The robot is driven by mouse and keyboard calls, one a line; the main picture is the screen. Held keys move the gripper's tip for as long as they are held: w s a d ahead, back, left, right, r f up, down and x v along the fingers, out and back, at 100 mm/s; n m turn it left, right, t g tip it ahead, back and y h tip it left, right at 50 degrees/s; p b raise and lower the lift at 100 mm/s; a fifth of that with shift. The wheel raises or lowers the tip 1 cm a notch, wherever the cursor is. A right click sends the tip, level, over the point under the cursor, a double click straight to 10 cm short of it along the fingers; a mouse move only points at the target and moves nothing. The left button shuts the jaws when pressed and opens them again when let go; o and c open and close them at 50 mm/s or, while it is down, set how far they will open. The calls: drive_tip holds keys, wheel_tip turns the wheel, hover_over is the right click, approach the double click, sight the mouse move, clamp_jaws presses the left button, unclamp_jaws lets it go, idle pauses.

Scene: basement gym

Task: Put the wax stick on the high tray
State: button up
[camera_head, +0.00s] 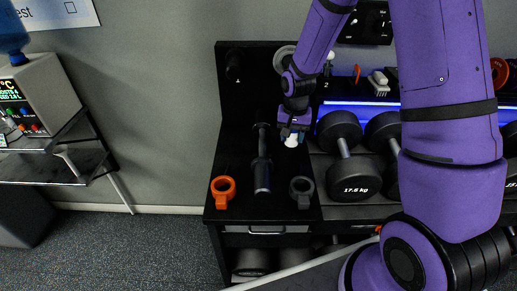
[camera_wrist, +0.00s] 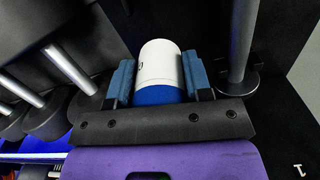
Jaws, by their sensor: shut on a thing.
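The wax stick (camera_wrist: 160,62), a short cylinder with a white top and a blue lower part, is between the two blue fingers of my gripper (camera_wrist: 159,76) in the wrist view. The fingers press on its sides, and its lower end is hidden by the gripper. In the head view my gripper (camera_head: 296,131) hangs over the right part of the black bench, and the white end of the stick (camera_head: 291,141) shows under it. An upper shelf (camera_head: 342,99) with a blue light strip is right of the gripper; I cannot tell whether it is the high tray.
A dark bar (camera_head: 262,170) stands or lies left of the gripper. An orange collar (camera_head: 222,188) and a grey collar (camera_head: 302,188) are at the bench front. Dumbbells (camera_head: 343,150) are close on the right. A brush-like item (camera_head: 379,82) is on the upper shelf.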

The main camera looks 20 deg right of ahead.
sight(288, 165)
drive_tip(key=shift+w+f, duration=0.2)
drive_tip(key=shift+f, duration=4.75)
drive_tip(key=shift+f, duration=0.1)
drive_tip(key=o, duration=0.7)
drive_tip(key=shift+o, duration=0.2)
